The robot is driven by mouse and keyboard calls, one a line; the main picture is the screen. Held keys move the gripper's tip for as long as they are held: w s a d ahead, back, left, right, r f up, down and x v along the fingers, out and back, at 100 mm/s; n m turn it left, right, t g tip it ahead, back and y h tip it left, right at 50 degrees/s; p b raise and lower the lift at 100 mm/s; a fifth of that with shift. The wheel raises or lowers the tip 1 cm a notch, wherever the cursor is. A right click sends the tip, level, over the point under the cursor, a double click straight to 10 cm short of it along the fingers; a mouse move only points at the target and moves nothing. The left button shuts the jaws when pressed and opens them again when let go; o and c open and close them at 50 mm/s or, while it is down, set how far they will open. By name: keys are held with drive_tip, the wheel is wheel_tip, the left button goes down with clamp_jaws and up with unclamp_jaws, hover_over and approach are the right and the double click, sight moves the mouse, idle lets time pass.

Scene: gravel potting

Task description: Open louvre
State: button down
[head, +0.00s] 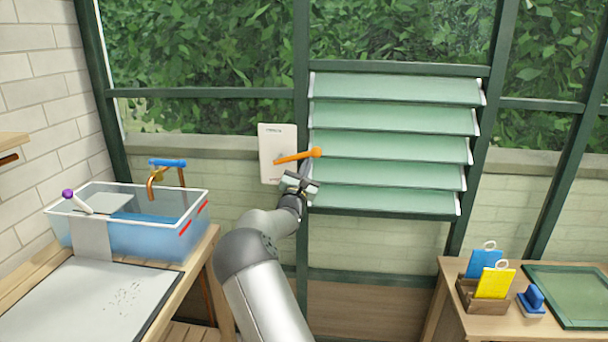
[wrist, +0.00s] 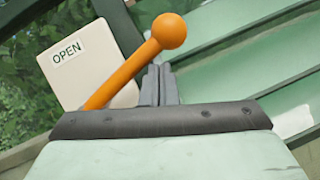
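The louvre (head: 395,145) has several pale green slats in a dark green frame, tilted and overlapping. A white plate (head: 278,140) is mounted to its left; it also shows in the wrist view (wrist: 85,72), where its label reads OPEN. An orange lever (head: 296,157) with a ball end points right and slightly up from the plate in the head view. The lever crosses the wrist view (wrist: 125,72) diagonally. My gripper (head: 305,168) is just below the lever near its ball end. Its grey fingers (wrist: 160,84) are together, beside the lever; I cannot tell whether they touch it.
A clear bin (head: 140,240) of blue water stands on the left bench near a copper tap (head: 155,180). The right table holds a wooden box (head: 480,298) with blue and yellow packets, a blue-handled brush (head: 533,302) and a green-framed tray (head: 570,272).

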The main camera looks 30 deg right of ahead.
sight(306, 155)
drive_tip(key=shift+w+a+r, duration=0.1)
drive_tip(key=shift+a+r, duration=0.05)
drive_tip(key=shift+r, duration=1.35)
drive_tip(key=s+f+b, duration=0.2)
drive_tip(key=s+f, duration=0.4)
drive_tip(key=s, duration=0.3)
drive_tip(key=shift+s+a+f+b, duration=0.25)
drive_tip(key=shift+a+f+b, duration=0.1)
drive_tip(key=shift+a+b, duration=0.05)
